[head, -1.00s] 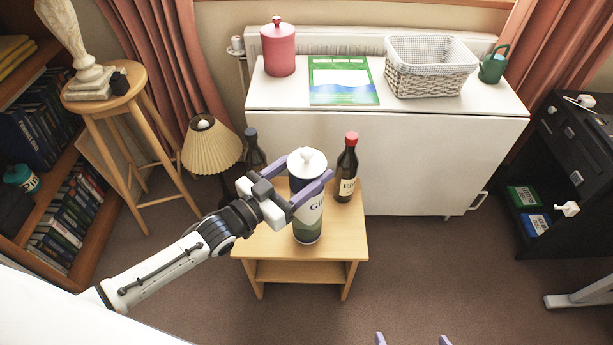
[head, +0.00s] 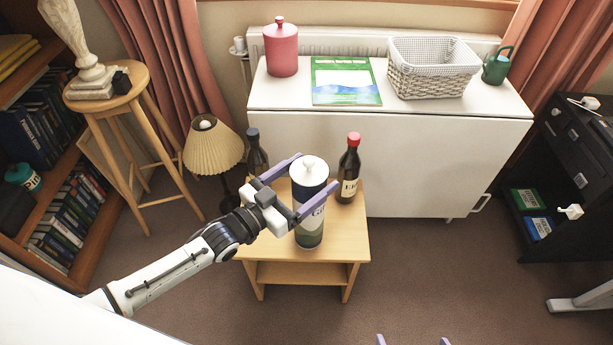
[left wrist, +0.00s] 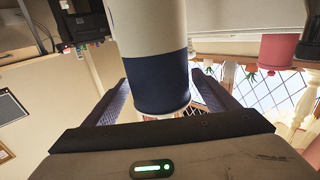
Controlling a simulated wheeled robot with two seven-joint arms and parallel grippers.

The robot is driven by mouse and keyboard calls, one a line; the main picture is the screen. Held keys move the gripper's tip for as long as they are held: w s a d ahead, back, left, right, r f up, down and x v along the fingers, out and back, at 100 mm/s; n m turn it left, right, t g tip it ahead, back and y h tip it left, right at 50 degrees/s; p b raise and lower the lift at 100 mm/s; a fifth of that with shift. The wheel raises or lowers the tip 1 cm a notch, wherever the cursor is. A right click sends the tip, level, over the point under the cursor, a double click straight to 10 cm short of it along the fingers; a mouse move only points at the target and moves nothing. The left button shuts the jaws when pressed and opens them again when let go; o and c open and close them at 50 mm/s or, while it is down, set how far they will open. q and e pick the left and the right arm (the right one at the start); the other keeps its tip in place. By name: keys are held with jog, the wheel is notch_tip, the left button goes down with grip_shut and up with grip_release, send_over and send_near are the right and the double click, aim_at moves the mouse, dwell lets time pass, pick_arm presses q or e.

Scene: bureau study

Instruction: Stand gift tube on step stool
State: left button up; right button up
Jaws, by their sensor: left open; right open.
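The gift tube (head: 309,225) has a white knobbed lid, a dark blue band and a pale and green lower part. It stands upright on the wooden step stool (head: 345,240), towards the front of its top. My left gripper (head: 319,170) is open, with its fingers on either side of the tube's upper part. In the left wrist view the tube (left wrist: 150,35) rises between the spread fingers, with a gap visible beside it. My right gripper (head: 412,341) is open and empty at the bottom edge, only its fingertips showing.
A red-capped bottle (head: 348,172) stands right behind the tube on the stool. A dark bottle (head: 257,158) is at the stool's back left, beside a pleated lamp (head: 212,148). A white cabinet (head: 420,160) stands behind. The carpet in front is clear.

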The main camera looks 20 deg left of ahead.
pick_arm(q)
jog(key=shift+r, duration=0.3)
jog(key=v, duration=1.1)
jog(key=s+d+f+n+g+y, duration=0.3)
jog(key=s+f+g+y, duration=0.3)
jog(key=s+f, duration=0.8)
jog(key=shift+s+d+n+g+p, duration=0.3)
jog(key=shift+s+d+g+p, duration=0.25)
jog(key=shift+s+d, duration=0.25)
